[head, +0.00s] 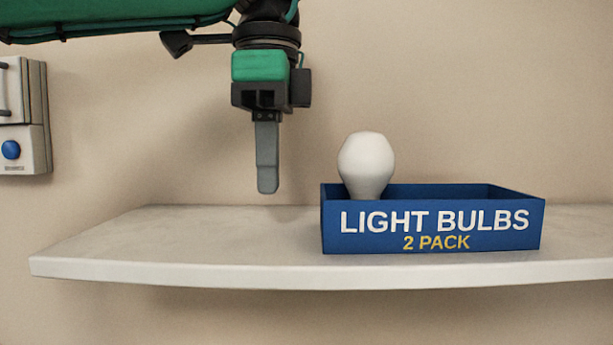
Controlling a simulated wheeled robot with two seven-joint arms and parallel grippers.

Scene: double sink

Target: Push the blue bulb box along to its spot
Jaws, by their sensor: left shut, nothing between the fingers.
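The blue bulb box (440,240) is an open-topped tray marked "LIGHT BULBS 2 PACK". It stands on the white shelf (180,270), right of the picture's middle, close to the front edge. A white bulb (366,162) stands upright in its left end. Its inside is mostly hidden by the front wall. My left gripper (267,190) points straight down, left of the box and apart from it. Its fingers are shut with nothing between them, and their tips are a little above the shelf. My right gripper is not in view.
A light grey wall unit with a blue knob (11,149) is on the beige wall at the far left. The shelf is bare left of the box and right of it. The shelf's front edge is open, with no lip.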

